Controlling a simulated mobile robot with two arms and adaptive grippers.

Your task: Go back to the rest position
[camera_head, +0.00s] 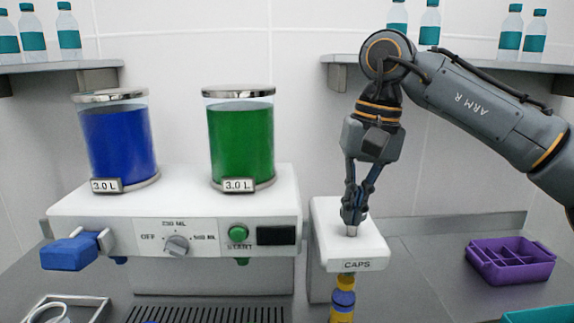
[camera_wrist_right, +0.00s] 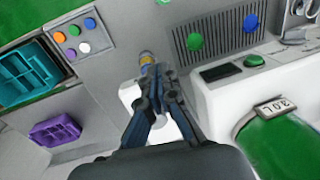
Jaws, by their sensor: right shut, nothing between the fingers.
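My right gripper (camera_head: 351,228) is shut and empty, pointing down over the white top of the caps dispenser (camera_head: 357,266). The fingertips look very close to its top; I cannot tell whether they touch it. In the right wrist view the closed fingers (camera_wrist_right: 160,75) show in the middle, with part of the white dispenser (camera_wrist_right: 129,92) beside them. A yellow and blue bottle (camera_head: 342,300) stands below the front of the dispenser, its lower part cut off by the picture edge. My left gripper is not in view.
A white drink machine (camera_head: 100,207) with a blue tank (camera_head: 120,145) and a green tank (camera_head: 242,145) stands to the left. A purple divided tray (camera_head: 510,262) lies at right. A teal crate (camera_wrist_right: 22,75) shows in the wrist view. Shelves with bottles hang behind.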

